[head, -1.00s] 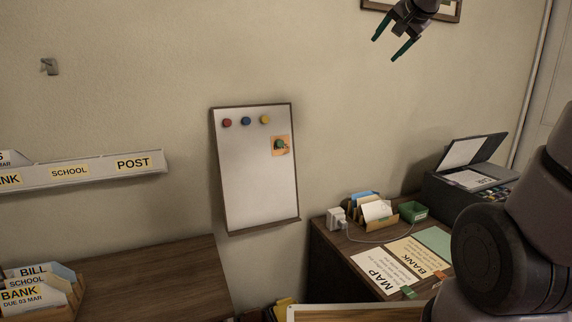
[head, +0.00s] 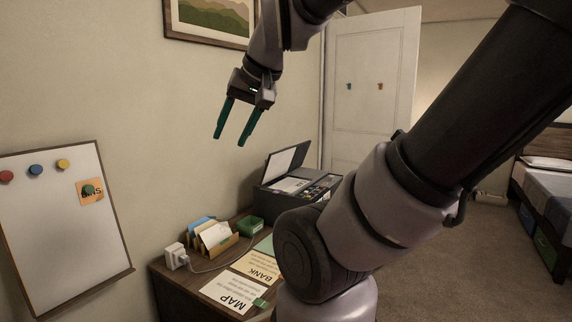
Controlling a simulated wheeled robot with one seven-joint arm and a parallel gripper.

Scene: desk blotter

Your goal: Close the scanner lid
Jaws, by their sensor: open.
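The scanner (head: 272,201) is a dark box on the far end of the desk, partly hidden by my arm. Its lid (head: 284,160) stands raised and tilted, with a pale inner face. A white sheet or glass bed (head: 290,185) shows beneath the lid. My gripper (head: 230,138) is open and empty, with two green fingers pointing down. In the picture it is above and left of the scanner, apart from it.
On the desk (head: 185,283) are a letter holder (head: 210,240), a green box (head: 251,227), a white plug with a cord (head: 176,255) and MAP (head: 232,295) and BANK (head: 258,266) sheets. A door (head: 370,100) stands behind.

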